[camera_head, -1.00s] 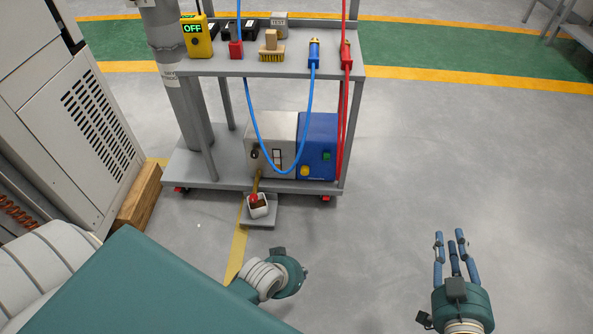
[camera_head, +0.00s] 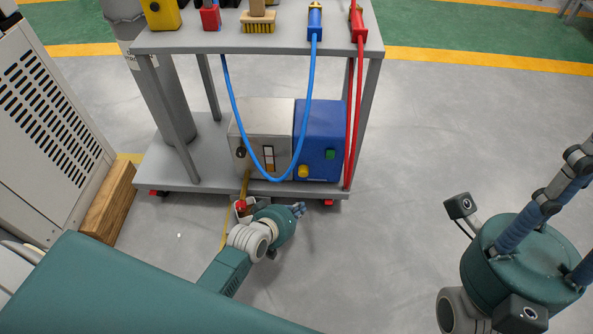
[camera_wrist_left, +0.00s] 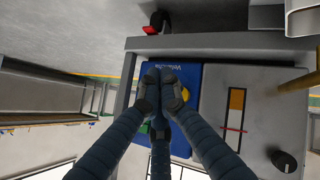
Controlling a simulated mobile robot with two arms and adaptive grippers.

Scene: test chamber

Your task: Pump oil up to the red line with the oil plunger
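The oil plunger (camera_head: 241,206) has a red top and sits in a small white holder at the cart's front foot, partly hidden behind my left gripper. A brown-yellow pipe (camera_head: 245,184) runs up from it to a grey metal box (camera_head: 243,131). The box's gauge window (camera_head: 268,158) shows in the left wrist view (camera_wrist_left: 236,103) with amber, a pale part and a red line across it. My left gripper (camera_head: 299,210) is beside the plunger, to its right, with its fingertips together and empty. My right gripper (camera_head: 567,228) is open and empty at the right.
A blue box (camera_head: 319,140) stands beside the grey box on the cart's lower shelf (camera_head: 205,165). A blue hose (camera_head: 236,105) and red hoses (camera_head: 356,120) hang from the top shelf (camera_head: 190,42). A wooden block (camera_head: 107,205) lies at left. Floor at right is clear.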

